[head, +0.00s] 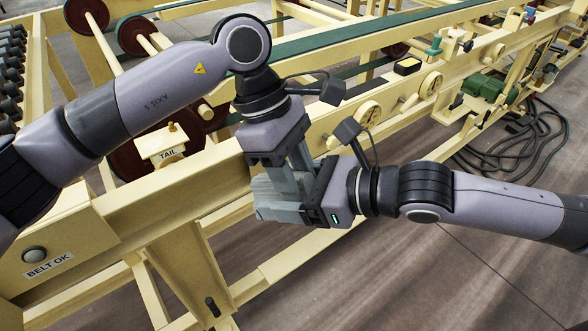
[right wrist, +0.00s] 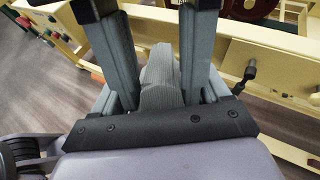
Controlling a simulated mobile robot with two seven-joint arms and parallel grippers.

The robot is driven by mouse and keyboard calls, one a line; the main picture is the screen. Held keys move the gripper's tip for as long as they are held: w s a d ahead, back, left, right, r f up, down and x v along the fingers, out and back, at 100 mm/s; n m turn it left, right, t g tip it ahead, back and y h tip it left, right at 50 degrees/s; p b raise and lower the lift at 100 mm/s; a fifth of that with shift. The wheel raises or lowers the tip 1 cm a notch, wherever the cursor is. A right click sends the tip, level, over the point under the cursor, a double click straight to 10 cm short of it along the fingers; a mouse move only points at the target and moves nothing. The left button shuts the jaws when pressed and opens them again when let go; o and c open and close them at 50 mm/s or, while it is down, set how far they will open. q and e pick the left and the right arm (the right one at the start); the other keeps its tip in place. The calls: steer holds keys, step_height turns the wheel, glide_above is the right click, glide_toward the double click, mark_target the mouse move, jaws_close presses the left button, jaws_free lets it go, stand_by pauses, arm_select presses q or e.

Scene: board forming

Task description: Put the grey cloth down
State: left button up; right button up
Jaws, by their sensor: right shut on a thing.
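The grey cloth (right wrist: 160,78) shows in the right wrist view as a ribbed, folded grey strip between the two fingers of my right gripper (right wrist: 150,45). In the head view my right gripper (head: 268,203) comes in from the right and is shut on the cloth beside the cream rail. The cloth is hard to separate there from the grey fingers. My left gripper (head: 290,176) points down right over the right gripper, with its fingers close to it. Its fingertips are partly hidden, so its opening and any contact with the cloth are unclear.
The cream machine frame (head: 130,212) runs diagonally below and behind both grippers. A TAIL-labelled block (head: 165,147) and a BELT OK panel (head: 75,243) are at left. A green motor (head: 488,90) and black cables (head: 535,140) are at right. Bare floor (head: 420,285) lies at the front right.

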arm_select(q)
steer(key=c, duration=0.6)
jaws_close()
arm_select(e)
steer(key=o, duration=1)
steer(key=shift+o, duration=0.2)
